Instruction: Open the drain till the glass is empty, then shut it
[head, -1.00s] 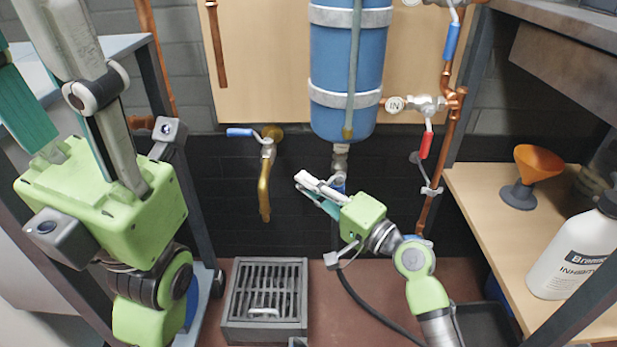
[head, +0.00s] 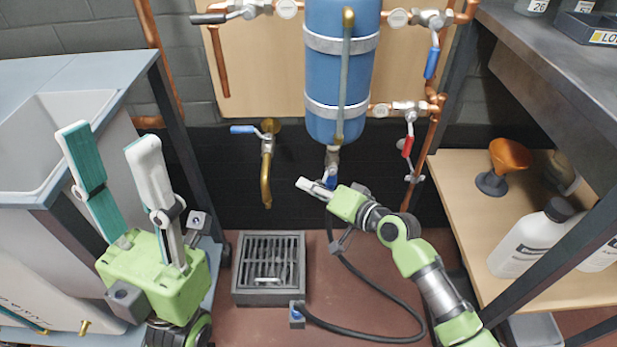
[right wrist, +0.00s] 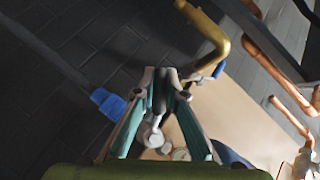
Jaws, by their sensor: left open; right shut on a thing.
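The blue tank (head: 335,85) hangs on the wall board, with an upright sight tube (head: 343,85) on its front; I cannot make out its liquid level. The drain valve (head: 331,160) is under the tank, with a blue fitting (head: 330,182) below it. My right gripper (head: 306,184) is at this valve. In the right wrist view its fingers (right wrist: 163,80) are shut on a dark lever (right wrist: 160,97) above a round metal valve body (right wrist: 150,136); the blue fitting (right wrist: 108,103) shows beside them. My left gripper (head: 107,137) is open and empty at the left, fingers pointing up.
A brass tap (head: 266,170) with a blue lever is left of the drain. A floor grate (head: 270,245) lies below. A black hose (head: 375,285) loops over the floor. A sink (head: 60,125) stands left; a shelf with an orange funnel (head: 509,155) and white bottles (head: 525,245) is right.

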